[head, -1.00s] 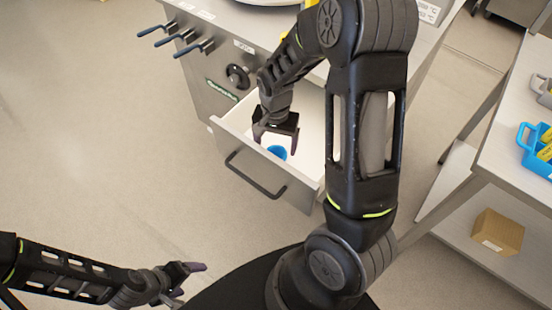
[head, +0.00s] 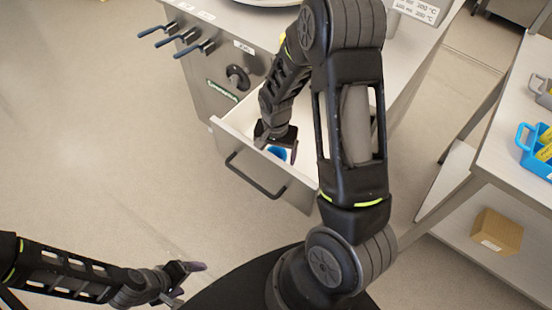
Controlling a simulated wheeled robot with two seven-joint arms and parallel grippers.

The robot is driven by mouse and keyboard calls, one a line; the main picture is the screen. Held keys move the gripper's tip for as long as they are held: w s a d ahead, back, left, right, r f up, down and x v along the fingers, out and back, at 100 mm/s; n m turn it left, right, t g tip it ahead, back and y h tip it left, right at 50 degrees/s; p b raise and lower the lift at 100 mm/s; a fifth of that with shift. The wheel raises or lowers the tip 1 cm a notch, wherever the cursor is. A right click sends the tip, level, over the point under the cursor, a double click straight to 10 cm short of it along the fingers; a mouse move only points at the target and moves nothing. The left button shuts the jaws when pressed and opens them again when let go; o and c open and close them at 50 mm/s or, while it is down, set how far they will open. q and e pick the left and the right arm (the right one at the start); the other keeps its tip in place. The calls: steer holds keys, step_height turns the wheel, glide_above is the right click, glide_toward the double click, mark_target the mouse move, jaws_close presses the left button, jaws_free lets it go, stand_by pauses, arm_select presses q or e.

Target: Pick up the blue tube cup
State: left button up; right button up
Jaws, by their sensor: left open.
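The blue tube cup (head: 277,153) stands in the open white drawer (head: 309,179) in the head view. Only part of it shows beneath my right gripper (head: 278,150). My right gripper is down in the drawer at the cup, with its fingers on the left and right of it in the picture. I cannot tell whether they touch the cup or have closed on it. My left gripper (head: 188,280) is open and empty at the lower left, above the floor and far from the drawer.
The drawer front has a dark handle (head: 252,177) and belongs to a steel machine (head: 213,82) with levers and a knob. A table at right holds a blue container (head: 530,150). A cardboard box (head: 497,231) sits on its lower shelf. The floor at left is clear.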

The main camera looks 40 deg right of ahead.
stand_by(0.3)
steer(key=c, duration=1.5)
